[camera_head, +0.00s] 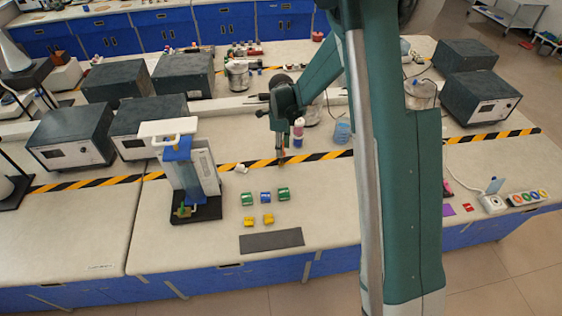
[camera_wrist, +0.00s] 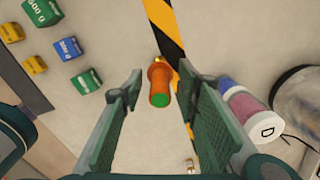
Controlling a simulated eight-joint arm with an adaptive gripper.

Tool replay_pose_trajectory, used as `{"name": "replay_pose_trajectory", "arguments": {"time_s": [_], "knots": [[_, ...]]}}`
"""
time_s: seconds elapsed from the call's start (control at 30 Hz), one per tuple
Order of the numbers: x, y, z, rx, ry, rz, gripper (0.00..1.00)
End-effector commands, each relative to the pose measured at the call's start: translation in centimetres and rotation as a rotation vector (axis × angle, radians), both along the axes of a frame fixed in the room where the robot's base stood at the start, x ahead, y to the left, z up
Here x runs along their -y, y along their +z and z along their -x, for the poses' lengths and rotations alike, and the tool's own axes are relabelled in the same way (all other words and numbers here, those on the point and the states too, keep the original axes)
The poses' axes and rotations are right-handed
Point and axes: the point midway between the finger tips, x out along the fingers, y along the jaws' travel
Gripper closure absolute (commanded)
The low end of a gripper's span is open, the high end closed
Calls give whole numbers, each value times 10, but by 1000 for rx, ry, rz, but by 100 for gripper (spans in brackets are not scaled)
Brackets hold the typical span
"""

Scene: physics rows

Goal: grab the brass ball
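My gripper (camera_wrist: 160,76) is open in the wrist view, its two green padded fingers spread apart. An orange cylinder with a green end (camera_wrist: 159,88) shows between the fingertips; I cannot tell how far below them it is. In the head view my gripper (camera_head: 281,146) is above the bench near the striped tape, and the small orange thing (camera_head: 282,161) shows beneath it. A tiny pale brass-coloured thing (camera_wrist: 190,164) lies near the right finger's base in the wrist view. It is too small to tell whether it is the brass ball; I make out no clear ball elsewhere.
Green, blue and yellow blocks (camera_head: 265,197) lie left of my gripper, with a dark mat (camera_head: 271,240) in front. A white-and-pink jar (camera_wrist: 245,108) stands close to the right finger. A blue-white apparatus (camera_head: 190,175) stands farther left.

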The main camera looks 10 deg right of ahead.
Motion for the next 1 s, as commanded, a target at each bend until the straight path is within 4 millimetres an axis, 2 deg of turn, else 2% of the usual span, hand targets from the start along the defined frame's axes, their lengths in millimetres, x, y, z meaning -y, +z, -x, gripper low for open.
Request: {"name": "replay_pose_trajectory", "arguments": {"time_s": [0.13, 0.37, 0.77, 1.0], "knots": [[0, 0, 0, 0, 0, 0, 69], [0, 0, 0, 0, 0, 0, 100], [0, 2, 0, 0, 0, 0, 100], [0, 19, 0, 0, 0, 0, 100]]}}
